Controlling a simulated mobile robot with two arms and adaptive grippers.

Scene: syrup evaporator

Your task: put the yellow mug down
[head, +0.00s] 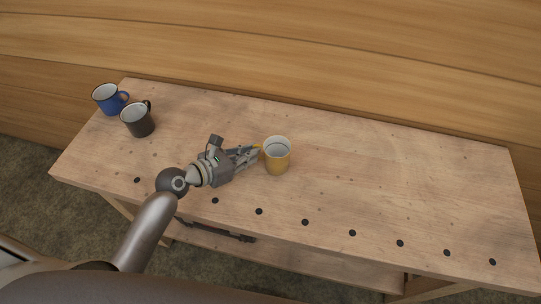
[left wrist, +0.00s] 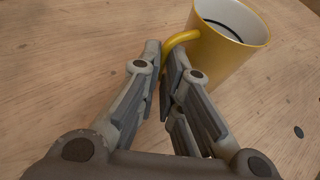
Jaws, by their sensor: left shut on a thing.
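The yellow mug (head: 277,158) is upright at the middle of the wooden workbench (head: 380,190), white inside. My left gripper (head: 257,153) reaches it from the left and is shut on its handle. In the left wrist view the yellow mug (left wrist: 236,50) is at the upper right, its handle (left wrist: 181,39) running to the fingertips of my left gripper (left wrist: 167,62). I cannot tell for sure whether the mug's base touches the bench top. My right gripper is not in view.
A blue mug (head: 107,101) and a black mug (head: 138,122) stand at the bench's far left corner. A row of dark round holes (head: 305,222) runs along the front edge. The bench top right of the yellow mug is clear. A wooden wall (head: 330,60) rises behind.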

